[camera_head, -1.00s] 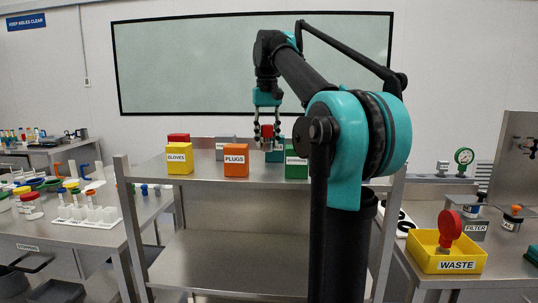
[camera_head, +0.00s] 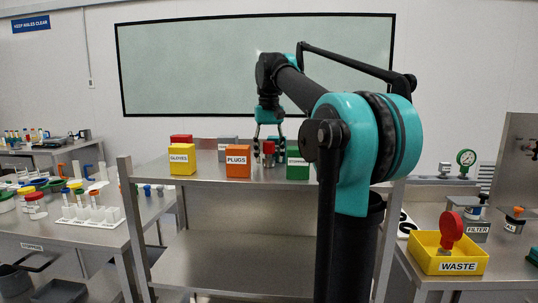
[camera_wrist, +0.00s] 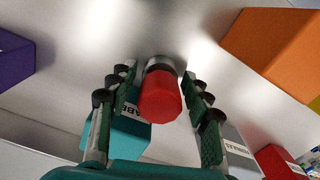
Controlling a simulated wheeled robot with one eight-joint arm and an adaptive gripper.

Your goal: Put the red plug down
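The red plug (camera_head: 268,148) stands upright on the top of the steel shelf (camera_head: 215,176), between the orange PLUGS box and the green box. In the wrist view the red plug (camera_wrist: 160,98) shows its red head and a grey metal base against the shelf top. My gripper (camera_head: 269,150) is around the plug with a finger on each side. In the wrist view my gripper (camera_wrist: 160,92) is open, with a narrow gap between each finger and the plug. The plug's far side is hidden.
The orange PLUGS box (camera_head: 238,161) is close on the left, and the yellow GLOVES box (camera_head: 182,159) is beyond it. A green box (camera_head: 298,167) is close on the right. A teal box (camera_wrist: 122,131) is beside the fingers. The shelf front is clear.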

